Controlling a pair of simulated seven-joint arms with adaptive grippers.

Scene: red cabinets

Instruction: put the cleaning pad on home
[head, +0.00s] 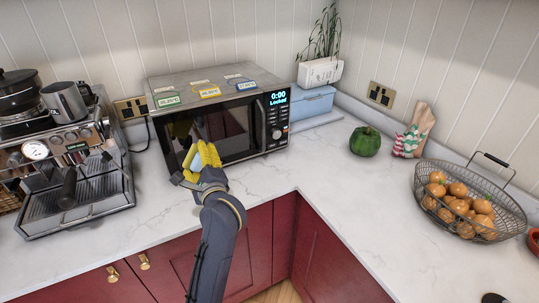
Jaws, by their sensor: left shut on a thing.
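A yellow cleaning pad (207,154) is in my left gripper (198,178), in front of the microwave (223,134). The gripper is shut on the pad, which sticks up above the fingers, and a yellow reflection shows in the microwave door. The fingers partly hide the pad's lower part. On the microwave's top lie small labels with green, yellow (209,92) and blue (246,86) borders; their writing is too small to read. I cannot make out which place is called home. My right gripper is not in view.
A coffee machine (82,180) stands at the left. A pale blue box (314,101) with a plant pot sits right of the microwave. A green pepper (365,142) and a wire basket (500,211) of onion-like produce are on the right counter. The counter's front middle (300,165) is clear.

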